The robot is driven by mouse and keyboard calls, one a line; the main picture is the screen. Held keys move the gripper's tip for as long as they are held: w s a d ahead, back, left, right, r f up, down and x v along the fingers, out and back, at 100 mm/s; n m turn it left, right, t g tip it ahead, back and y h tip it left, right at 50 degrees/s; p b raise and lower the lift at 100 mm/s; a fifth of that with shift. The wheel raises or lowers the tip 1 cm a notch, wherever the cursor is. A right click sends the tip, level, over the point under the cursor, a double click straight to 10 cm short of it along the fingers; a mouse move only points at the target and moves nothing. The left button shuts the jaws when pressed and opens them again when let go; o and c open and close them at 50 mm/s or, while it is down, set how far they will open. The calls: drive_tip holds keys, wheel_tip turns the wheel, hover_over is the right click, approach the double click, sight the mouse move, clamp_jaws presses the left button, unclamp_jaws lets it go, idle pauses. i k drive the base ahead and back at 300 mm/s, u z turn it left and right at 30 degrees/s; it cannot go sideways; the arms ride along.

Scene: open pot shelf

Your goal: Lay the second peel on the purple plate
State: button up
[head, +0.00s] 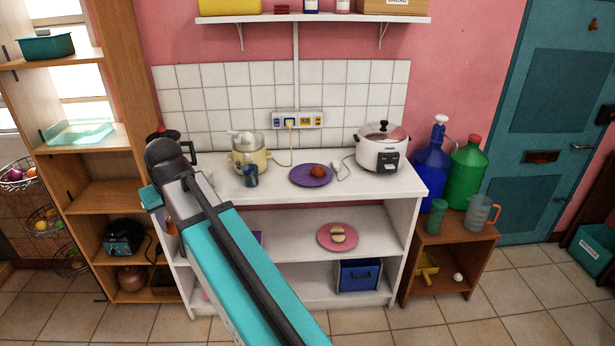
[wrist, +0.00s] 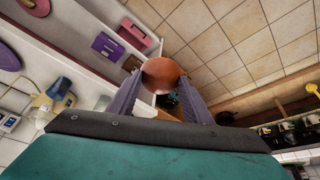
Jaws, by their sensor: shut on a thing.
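The purple plate (head: 311,175) lies on the white counter, between the juicer and the rice cooker. One orange-brown peel (head: 318,170) lies on it. In the wrist view, part of the plate (wrist: 8,57) shows at the left edge. My gripper (wrist: 162,88) is shut on a second, rounded orange-brown peel (wrist: 162,72), away from the plate and near the counter's left end.
A cream juicer (head: 250,152) and a blue cup (head: 251,176) stand left of the plate. A white rice cooker (head: 382,150) stands to its right. A pink plate (head: 337,236) with pale pieces lies on the shelf below. The counter's front strip is clear.

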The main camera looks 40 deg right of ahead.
sight(302, 167)
drive_tip(key=z, duration=0.05)
drive_tip(key=i, duration=1)
drive_tip(key=u, duration=0.05)
